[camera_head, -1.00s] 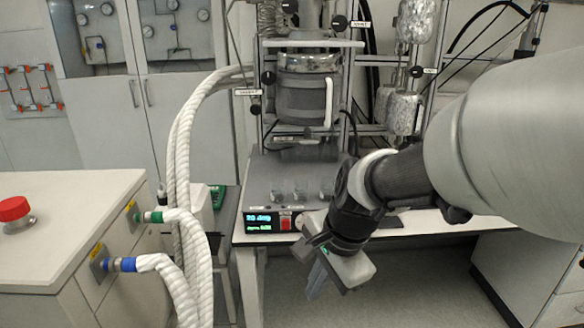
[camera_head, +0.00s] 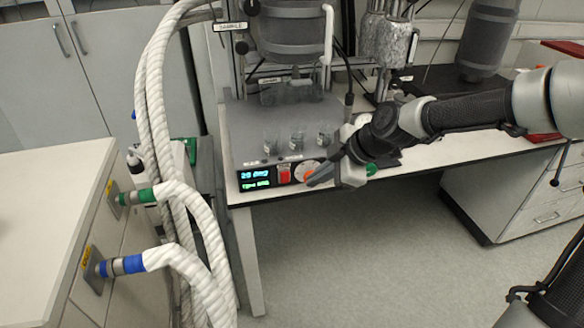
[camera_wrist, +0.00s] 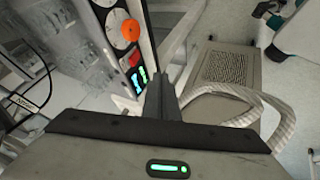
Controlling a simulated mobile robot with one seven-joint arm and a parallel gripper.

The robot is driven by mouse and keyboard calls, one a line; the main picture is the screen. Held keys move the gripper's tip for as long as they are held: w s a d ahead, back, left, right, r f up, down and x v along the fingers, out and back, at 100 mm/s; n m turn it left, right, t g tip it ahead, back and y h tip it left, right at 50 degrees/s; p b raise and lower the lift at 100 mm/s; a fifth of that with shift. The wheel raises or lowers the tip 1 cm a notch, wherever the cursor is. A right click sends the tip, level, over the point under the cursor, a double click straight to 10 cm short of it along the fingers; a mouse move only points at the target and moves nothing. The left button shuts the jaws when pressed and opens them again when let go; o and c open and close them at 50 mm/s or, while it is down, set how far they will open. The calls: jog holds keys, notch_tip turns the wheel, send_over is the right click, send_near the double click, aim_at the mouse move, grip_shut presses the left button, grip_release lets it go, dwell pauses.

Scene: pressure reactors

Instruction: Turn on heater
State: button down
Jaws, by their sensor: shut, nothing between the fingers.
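The heater (camera_head: 240,125) is a grey box at the table's front edge, under the reactor vessel. Its front panel has a lit display (camera_head: 255,180) with blue and green characters, a red switch (camera_head: 284,175), and a white dial with an orange knob (camera_head: 307,171). In the wrist view the orange knob (camera_wrist: 131,30), red switch (camera_wrist: 134,58) and display (camera_wrist: 139,78) lie upper left of the fingers. My gripper (camera_head: 313,181) is shut and empty, its tips close to the dial from the right. Whether they touch the panel, I cannot tell.
Several glass beakers (camera_head: 297,140) stand on the heater's top. Thick white hoses (camera_head: 160,120) run down to its left, beside a white cabinet (camera_head: 40,210). The floor (camera_head: 370,265) in front of the table is clear.

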aim_at(292, 175)
jog(key=shift+w+d+r+n, duration=0.15)
jog(key=shift+w+r+n, duration=0.25)
jog(key=shift+n, duration=0.1)
jog(key=w+a+f+b, duration=0.1)
jog(key=w+a+f, duration=0.2)
jog(key=w+a+f+b, duration=0.2)
jog(key=w+a+f, duration=0.1)
jog(key=w+f, duration=0.1)
jog(key=shift+w+a+f, duration=0.1)
jog(key=shift+w+a, duration=0.05)
jog(key=shift+w, duration=0.1)
